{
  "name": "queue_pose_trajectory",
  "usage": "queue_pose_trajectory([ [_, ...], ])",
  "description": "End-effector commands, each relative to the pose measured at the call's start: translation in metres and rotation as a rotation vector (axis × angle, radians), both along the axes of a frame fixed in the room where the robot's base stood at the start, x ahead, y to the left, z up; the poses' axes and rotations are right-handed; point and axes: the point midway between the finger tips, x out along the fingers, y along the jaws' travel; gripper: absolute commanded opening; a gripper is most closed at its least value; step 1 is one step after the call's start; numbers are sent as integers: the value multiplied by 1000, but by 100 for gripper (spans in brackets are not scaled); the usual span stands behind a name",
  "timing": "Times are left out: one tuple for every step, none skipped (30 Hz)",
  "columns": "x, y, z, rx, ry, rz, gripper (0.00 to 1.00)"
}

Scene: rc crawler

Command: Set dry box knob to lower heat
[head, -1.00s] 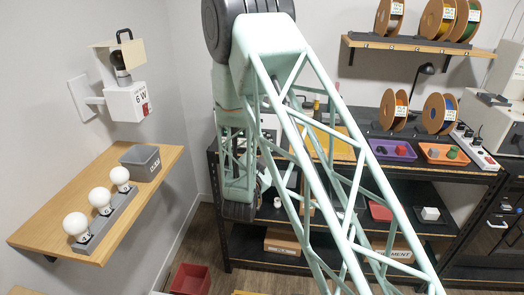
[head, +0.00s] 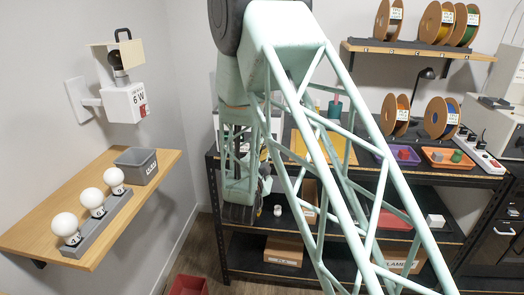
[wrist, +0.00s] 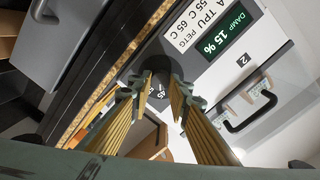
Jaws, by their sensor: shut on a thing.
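The dry box (wrist: 228,45) fills the upper right of the wrist view, seen at a slant. Its pale front carries a dark display (wrist: 222,40) reading DAMP 15 %, with TPU 55 C and PETG 65 C printed beside it. The dark round knob (wrist: 158,74) is on that front, with small number marks below it. My gripper (wrist: 160,86) is shut on the knob, one finger on each side. The knob's pointer is hard to make out. In the head view my arm hides the gripper and most of the box.
A black handle (wrist: 250,110) projects from the box right of the knob in the wrist view. In the head view, spools (head: 440,115), a purple tray (head: 380,150) and an orange tray (head: 430,157) are on the workbench. A wooden wall shelf (head: 150,175) holds bulbs at left.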

Motion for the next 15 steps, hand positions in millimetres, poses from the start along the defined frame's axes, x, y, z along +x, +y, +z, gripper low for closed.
queue_pose_trajectory([
  [0,0,-1,1,1,0,7],
  [0,0,-1,2,1,0,7],
  [0,0,-1,3,1,0,7],
  [0,0,-1,3,1,0,7],
  [0,0,-1,3,1,0,7],
  [0,0,-1,3,1,0,7],
  [0,0,-1,3,1,0,7],
  [0,0,0,3,1,0,7],
  [0,0,0,3,1,0,7],
  [0,0,0,3,1,0,7],
  [0,0,0,3,1,0,7],
  [0,0,-1,3,1,0,19],
  [0,0,0,3,1,0,22],
  [0,0,0,3,1,0,24],
  [0,0,0,3,1,0,28],
])
